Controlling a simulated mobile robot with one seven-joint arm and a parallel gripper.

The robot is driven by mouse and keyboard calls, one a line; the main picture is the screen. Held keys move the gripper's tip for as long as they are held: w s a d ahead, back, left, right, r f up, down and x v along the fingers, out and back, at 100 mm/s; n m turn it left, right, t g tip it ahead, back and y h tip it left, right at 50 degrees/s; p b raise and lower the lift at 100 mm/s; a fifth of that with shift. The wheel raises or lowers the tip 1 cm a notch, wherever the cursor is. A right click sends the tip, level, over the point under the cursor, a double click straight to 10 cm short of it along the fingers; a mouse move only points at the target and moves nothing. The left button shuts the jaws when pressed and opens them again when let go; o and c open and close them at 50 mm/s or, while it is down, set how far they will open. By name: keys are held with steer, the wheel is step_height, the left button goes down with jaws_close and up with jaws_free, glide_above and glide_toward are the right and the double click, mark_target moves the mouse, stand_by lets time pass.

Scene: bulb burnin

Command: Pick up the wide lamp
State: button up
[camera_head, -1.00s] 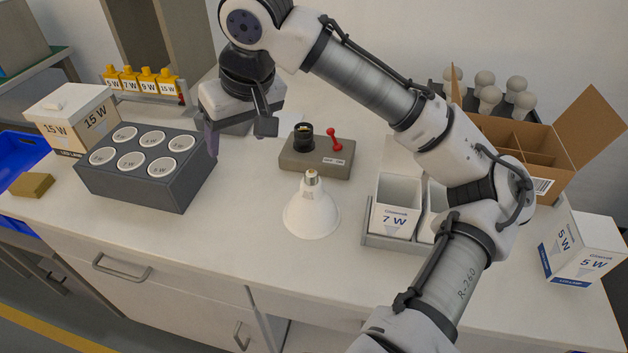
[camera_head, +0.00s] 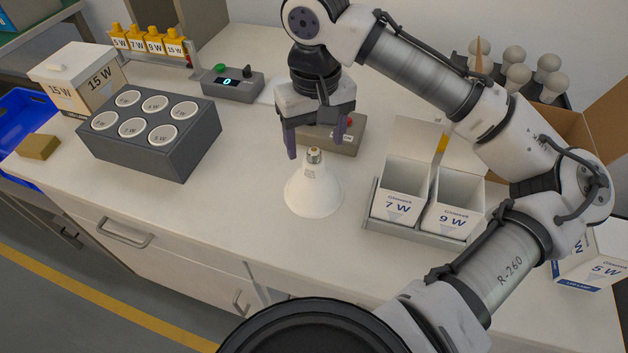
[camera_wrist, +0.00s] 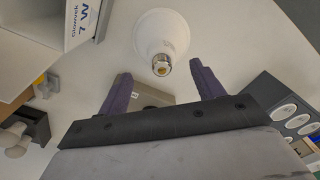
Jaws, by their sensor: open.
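The wide lamp (camera_head: 313,190) is a white, broad reflector bulb standing face down on the bench, its screw cap pointing up. It also shows in the wrist view (camera_wrist: 161,33), with the cap towards my gripper. My gripper (camera_head: 318,150) is open and empty, just above and behind the lamp in the head view. Its two purple fingers are spread to either side of the cap's line, and they also show in the wrist view (camera_wrist: 160,82). The fingers appear apart from the lamp. The grey test socket box (camera_head: 345,138) behind it is partly hidden by my gripper.
White cartons marked 7 W (camera_head: 400,205) and 9 W (camera_head: 455,215) stand in a grey tray on the right. A small meter (camera_head: 232,85) is behind. The bench around the lamp is clear.

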mark_target(314, 173)
steer(key=shift+a+f, duration=0.15)
steer(key=shift+f, duration=2.6)
jaws_close()
steer(key=shift+r, duration=0.1)
